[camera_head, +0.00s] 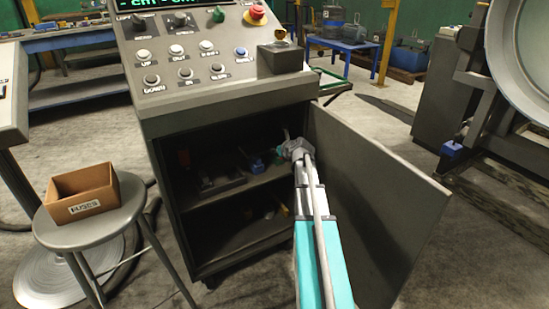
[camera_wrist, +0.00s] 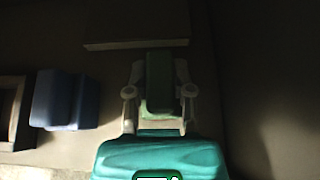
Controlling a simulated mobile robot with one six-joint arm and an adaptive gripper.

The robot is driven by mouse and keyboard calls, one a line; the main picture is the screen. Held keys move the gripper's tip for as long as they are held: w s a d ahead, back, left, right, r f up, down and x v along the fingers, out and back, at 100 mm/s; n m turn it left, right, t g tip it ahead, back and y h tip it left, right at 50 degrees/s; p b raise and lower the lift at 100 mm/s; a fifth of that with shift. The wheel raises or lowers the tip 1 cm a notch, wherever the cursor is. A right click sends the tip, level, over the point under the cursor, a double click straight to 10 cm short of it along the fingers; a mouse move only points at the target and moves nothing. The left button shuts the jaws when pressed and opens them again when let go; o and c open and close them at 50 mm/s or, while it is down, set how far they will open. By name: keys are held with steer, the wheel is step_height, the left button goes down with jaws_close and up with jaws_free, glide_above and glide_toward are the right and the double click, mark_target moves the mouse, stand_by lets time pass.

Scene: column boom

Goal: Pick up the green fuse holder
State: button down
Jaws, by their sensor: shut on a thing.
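The green fuse holder (camera_wrist: 158,92) is between the two fingers of my gripper (camera_wrist: 160,76) in the wrist view, and the fingers are closed on its sides. In the head view my gripper (camera_head: 291,143) reaches into the upper part of the open cabinet (camera_head: 169,200), near the door's hinge side. I cannot make out the green holder there. Whether it is clear of the shelf or touching it, I cannot tell.
A blue block (camera_wrist: 58,100) lies left of my gripper. The open cabinet door (camera_head: 375,190) stands close on the right of my arm. The shelf (camera_head: 225,190) holds dark items. A box labelled FUSES (camera_head: 84,193) sits on a round stool (camera_head: 90,230).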

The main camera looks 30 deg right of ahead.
steer(key=shift+a+r, duration=0.1)
steer(key=shift+r, duration=0.05)
steer(key=shift+a+r+p, duration=0.15)
steer(key=shift+r+p, duration=0.2)
steer(key=shift+p, duration=0.2)
step_height(320, 180, up, 6)
steer(key=p, duration=0.5)
steer(key=shift+f, duration=0.25)
steer(key=w+a, duration=0.1)
steer(key=a, duration=1.8)
steer(key=shift+a+r+p, duration=0.25)
steer(key=shift+p, duration=0.2)
